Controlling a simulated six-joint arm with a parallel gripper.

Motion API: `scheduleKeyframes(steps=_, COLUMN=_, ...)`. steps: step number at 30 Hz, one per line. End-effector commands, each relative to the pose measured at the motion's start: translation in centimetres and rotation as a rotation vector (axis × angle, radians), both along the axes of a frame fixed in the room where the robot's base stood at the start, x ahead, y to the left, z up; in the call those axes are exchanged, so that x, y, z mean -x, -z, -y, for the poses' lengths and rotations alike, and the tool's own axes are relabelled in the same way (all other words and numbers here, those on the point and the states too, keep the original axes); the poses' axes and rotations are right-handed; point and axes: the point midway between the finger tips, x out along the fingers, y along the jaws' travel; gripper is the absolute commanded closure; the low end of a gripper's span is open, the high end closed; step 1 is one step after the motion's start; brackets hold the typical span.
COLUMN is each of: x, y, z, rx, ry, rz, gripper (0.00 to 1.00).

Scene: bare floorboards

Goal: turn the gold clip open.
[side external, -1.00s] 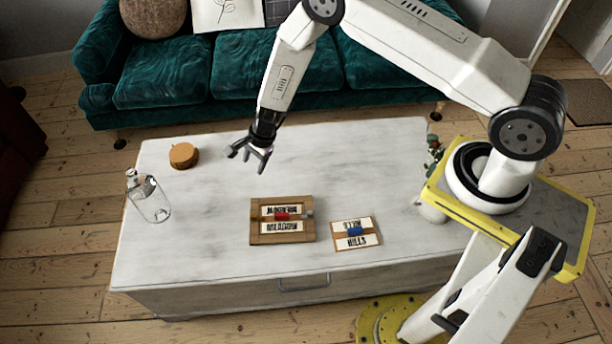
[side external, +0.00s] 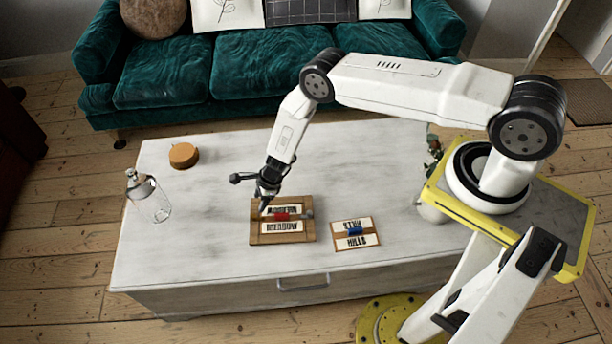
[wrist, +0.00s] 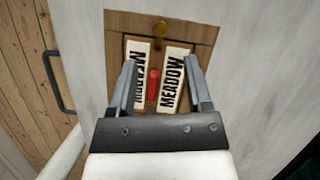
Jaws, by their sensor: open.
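The gold clip (wrist: 160,28) is a small round gold piece near the top edge of a wooden board (wrist: 118,22) in the wrist view. I cannot make it out in the side view. Two white cards lettered MEADOW (wrist: 173,82) lie on the board, with a red piece (wrist: 153,85) between them. My gripper (wrist: 160,62) is open, its fingers over the cards on either side of the red piece and short of the clip. In the side view my gripper (side external: 264,198) is over the left end of the board (side external: 282,240). I cannot tell whether it touches anything.
A smaller board with a blue piece (side external: 354,231) lies to the right on the pale table (side external: 215,250). A glass bottle (side external: 150,198) and a round wooden piece (side external: 184,155) stand at the left. A plant in a vase (side external: 432,170) is near the right edge. The table's back middle is clear.

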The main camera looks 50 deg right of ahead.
Motion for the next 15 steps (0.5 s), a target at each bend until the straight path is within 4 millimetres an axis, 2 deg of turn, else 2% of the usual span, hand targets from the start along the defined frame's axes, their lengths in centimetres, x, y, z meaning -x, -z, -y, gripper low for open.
scheduleKeyframes(steps=7, x=-0.1, y=0.6, z=-0.2, rx=0.0, ry=-0.003, rz=0.0, gripper=0.36)
scheduleKeyframes(steps=15, x=-0.4, y=2.2, z=-0.8, rx=-0.001, ry=-0.003, rz=0.001, gripper=0.36)
